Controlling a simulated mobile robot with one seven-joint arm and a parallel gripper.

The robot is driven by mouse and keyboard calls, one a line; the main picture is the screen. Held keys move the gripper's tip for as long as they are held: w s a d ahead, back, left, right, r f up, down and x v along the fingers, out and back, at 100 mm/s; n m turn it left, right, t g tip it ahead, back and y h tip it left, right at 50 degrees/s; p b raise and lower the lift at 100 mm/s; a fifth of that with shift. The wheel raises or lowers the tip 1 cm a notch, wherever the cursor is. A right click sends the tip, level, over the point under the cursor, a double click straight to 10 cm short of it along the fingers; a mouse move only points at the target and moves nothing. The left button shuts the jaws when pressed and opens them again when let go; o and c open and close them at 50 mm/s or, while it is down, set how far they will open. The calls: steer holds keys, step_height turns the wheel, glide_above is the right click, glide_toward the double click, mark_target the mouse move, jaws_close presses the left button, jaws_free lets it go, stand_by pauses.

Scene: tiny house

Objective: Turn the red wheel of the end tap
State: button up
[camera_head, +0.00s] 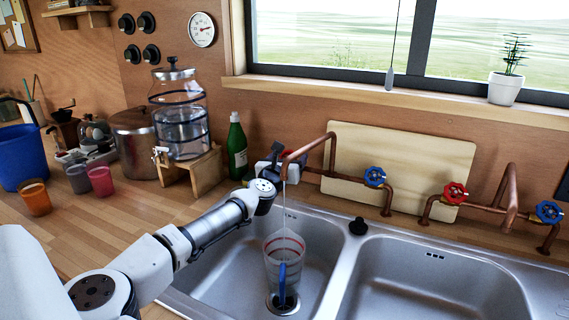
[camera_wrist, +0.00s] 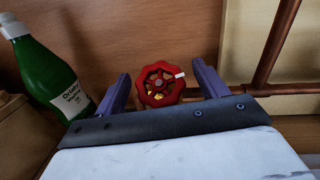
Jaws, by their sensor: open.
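The red wheel (camera_wrist: 160,84) of the end tap shows in the wrist view, with a yellowish centre and a small white mark on its right edge. My gripper (camera_wrist: 162,88) is open, with one dark purple finger on each side of the wheel and visible gaps between. In the head view my gripper (camera_head: 271,160) is at the left end of the copper piping, beside the left tap's spout (camera_head: 310,147). It hides most or all of that wheel there. A thin stream runs from this spout into a clear jug (camera_head: 285,247) with a blue handle in the left basin.
A green bottle (camera_head: 237,147) stands close to the left of my gripper. A blue wheel (camera_head: 375,177), another red wheel (camera_head: 455,193) and another blue wheel (camera_head: 548,212) are further right. A wooden board (camera_head: 405,165) leans behind the pipes. The right basin (camera_head: 430,285) is empty.

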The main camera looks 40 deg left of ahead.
steer(key=b+v, duration=0.2)
steer(key=v, duration=1.1)
steer(key=shift+s+b, duration=0.35)
steer(key=shift+d, duration=0.1)
steer(key=shift+d, duration=0.1)
stand_by(4.3)
